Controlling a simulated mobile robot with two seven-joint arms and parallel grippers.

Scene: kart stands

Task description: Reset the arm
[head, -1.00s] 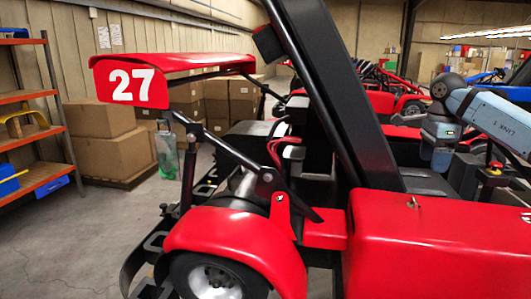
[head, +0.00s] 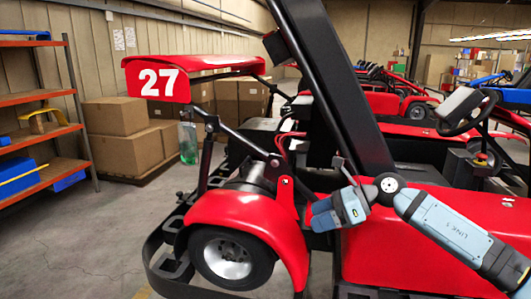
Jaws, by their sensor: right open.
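My right arm (head: 455,235) comes in from the lower right, in front of the red kart's side. Its blue-grey wrist (head: 340,208) hangs before the kart body, just right of the rear wheel guard. My right gripper (head: 345,172) is small and dark against the kart's black frame; it looks open, and I see nothing held in it. Whether the arm touches the kart cannot be told. My left gripper is not in view.
The red kart has a wing marked 27 (head: 162,80), a rear wheel (head: 228,256) and a thick slanted black post (head: 320,85). Orange shelves (head: 40,98) and cardboard boxes (head: 122,150) stand at the left. Grey floor (head: 85,240) is clear at the lower left.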

